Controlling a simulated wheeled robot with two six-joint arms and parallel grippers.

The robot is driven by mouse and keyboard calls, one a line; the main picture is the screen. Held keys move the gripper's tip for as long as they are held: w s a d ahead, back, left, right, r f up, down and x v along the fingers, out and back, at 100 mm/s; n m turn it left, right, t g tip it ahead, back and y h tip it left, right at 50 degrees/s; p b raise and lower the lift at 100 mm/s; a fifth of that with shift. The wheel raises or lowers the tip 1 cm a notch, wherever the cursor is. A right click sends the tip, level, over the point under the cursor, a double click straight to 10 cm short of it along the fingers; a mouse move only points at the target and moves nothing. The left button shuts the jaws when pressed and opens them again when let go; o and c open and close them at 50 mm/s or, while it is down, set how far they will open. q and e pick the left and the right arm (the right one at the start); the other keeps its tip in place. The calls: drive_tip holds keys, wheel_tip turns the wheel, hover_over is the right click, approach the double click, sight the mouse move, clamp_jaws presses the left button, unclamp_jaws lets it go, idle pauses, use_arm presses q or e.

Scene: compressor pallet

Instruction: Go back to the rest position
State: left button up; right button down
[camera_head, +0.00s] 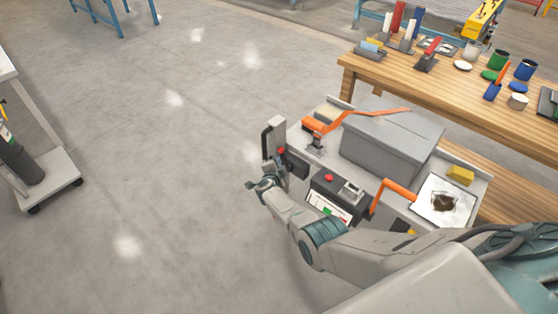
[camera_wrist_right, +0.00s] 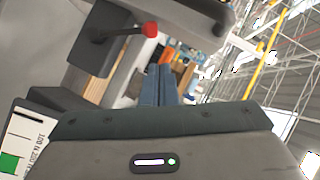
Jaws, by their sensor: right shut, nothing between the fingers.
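My right arm comes in from the lower right. My right gripper (camera_head: 266,181) is at its end, near the left end of the grey test bench, beside an upright grey post (camera_head: 275,124). Its fingertips are hard to make out in the head view. In the right wrist view its two blue fingers (camera_wrist_right: 157,86) lie together with nothing between them. They point towards the blurred workbench. A black lever with a red knob (camera_wrist_right: 151,30) is close to the fingers in that view. My left gripper is not in view.
The grey test bench (camera_head: 458,156) carries a large grey box (camera_head: 390,140), orange handles and a display panel (camera_head: 328,206) near my right arm. A wooden workbench (camera_head: 480,110) stands behind. A cart (camera_head: 55,182) is at far left. The floor between is clear.

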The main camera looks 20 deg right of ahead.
drive_tip(key=s+a+f+n+g+y, duration=0.25)
drive_tip(key=s+f+n, duration=0.45)
drive_tip(key=s+f, duration=0.8)
drive_tip(key=s+a+f+n+g+y, duration=0.15)
drive_tip(key=s+f+n+y, duration=0.35)
drive_tip(key=s+f, duration=1)
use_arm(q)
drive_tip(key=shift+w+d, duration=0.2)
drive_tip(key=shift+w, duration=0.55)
use_arm(e)
drive_tip(key=s+f+n+g, duration=0.1)
drive_tip(key=s+n+g, duration=0.1)
drive_tip(key=s, duration=1)
drive_tip(key=s+d+f+n+g, duration=0.1)
drive_tip(key=s+f+n+g, duration=0.1)
drive_tip(key=s, duration=1.1)
drive_tip(key=s+d+f+n+g, duration=0.1)
drive_tip(key=s+n, duration=0.3)
drive_tip(key=s, duration=0.9)
drive_tip(key=shift+d+f+g, duration=0.15)
drive_tip(key=shift+f+g, duration=0.5)
drive_tip(key=shift+g, duration=0.15)
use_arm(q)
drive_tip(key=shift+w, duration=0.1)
use_arm(e)
drive_tip(key=shift+s, duration=0.2)
